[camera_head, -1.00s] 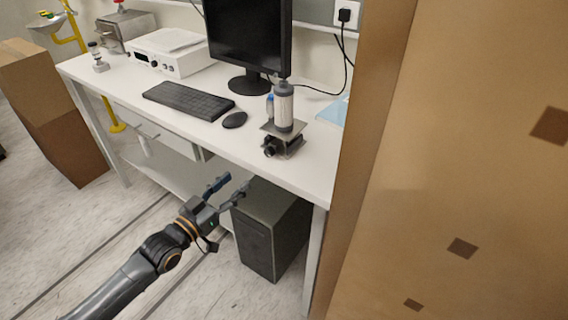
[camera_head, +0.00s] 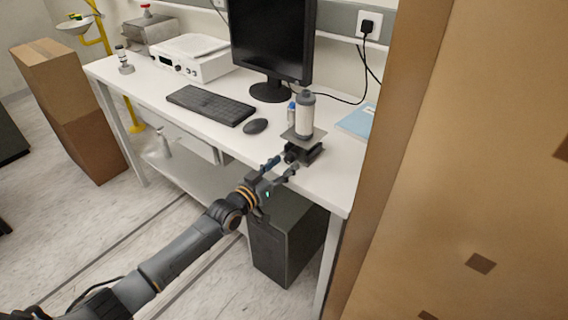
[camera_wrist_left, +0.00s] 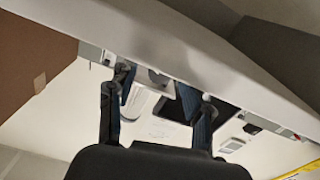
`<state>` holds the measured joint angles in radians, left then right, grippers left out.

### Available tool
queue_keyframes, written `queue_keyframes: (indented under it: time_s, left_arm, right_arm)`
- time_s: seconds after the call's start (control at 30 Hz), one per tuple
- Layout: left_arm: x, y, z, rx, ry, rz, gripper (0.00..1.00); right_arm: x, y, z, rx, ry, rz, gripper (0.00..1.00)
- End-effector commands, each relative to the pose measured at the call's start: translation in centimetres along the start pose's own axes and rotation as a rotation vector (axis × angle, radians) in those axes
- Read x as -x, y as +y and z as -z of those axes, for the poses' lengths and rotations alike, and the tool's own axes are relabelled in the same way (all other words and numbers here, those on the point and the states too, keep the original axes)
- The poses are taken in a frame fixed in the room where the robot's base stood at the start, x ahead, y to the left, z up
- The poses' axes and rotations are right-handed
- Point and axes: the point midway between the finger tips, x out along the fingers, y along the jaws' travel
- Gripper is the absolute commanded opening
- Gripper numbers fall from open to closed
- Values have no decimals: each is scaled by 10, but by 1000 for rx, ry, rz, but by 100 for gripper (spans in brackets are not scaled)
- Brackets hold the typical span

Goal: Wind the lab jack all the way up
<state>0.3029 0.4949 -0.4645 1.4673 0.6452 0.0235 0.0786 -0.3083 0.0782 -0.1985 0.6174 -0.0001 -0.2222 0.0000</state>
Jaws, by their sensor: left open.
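The lab jack (camera_head: 308,152) stands low on the white bench near its front edge, with a grey and white bottle (camera_head: 305,115) and a small blue-capped bottle on its top plate (camera_head: 300,134). Its dark knob (camera_head: 291,156) faces the front. My left gripper (camera_head: 282,167) is open at the bench's front edge, its fingertips close to the knob. I cannot tell whether they touch it. In the left wrist view the two open fingers (camera_wrist_left: 166,90) show with nothing clearly held between them; I cannot make out the jack for certain there. My right gripper is not in view.
A mouse (camera_head: 255,126), a keyboard (camera_head: 211,104) and a monitor (camera_head: 270,40) are left of and behind the jack. A blue folder (camera_head: 357,121) lies to its right. A computer tower (camera_head: 285,240) stands below the bench. A large brown box (camera_head: 470,170) blocks the right side.

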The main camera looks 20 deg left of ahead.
Motion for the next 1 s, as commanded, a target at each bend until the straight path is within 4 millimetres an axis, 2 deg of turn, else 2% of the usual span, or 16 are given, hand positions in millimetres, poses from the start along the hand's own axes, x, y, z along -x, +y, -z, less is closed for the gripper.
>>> queue_keyframes:
  time_s: [0.13, 0.37, 0.4, 0.63, 0.8, 1.0]
  left_arm:
    - [-8, 0, 0, -1, 0, 0, 50]
    - [-8, 0, 0, -1, 0, 0, 50]
    - [-8, 0, 0, -1, 0, 0, 48]
    - [-8, 0, 0, -1, 0, 0, 1]
    - [-8, 0, 0, -26, 0, 0, 0]
    - [-8, -1, 0, -220, 1, 1, 0]
  right_arm:
    - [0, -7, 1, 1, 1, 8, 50]
    - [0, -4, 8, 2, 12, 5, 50]
    - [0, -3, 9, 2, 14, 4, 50]
    - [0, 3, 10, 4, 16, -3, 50]
    - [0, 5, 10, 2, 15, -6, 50]
    - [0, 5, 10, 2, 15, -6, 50]
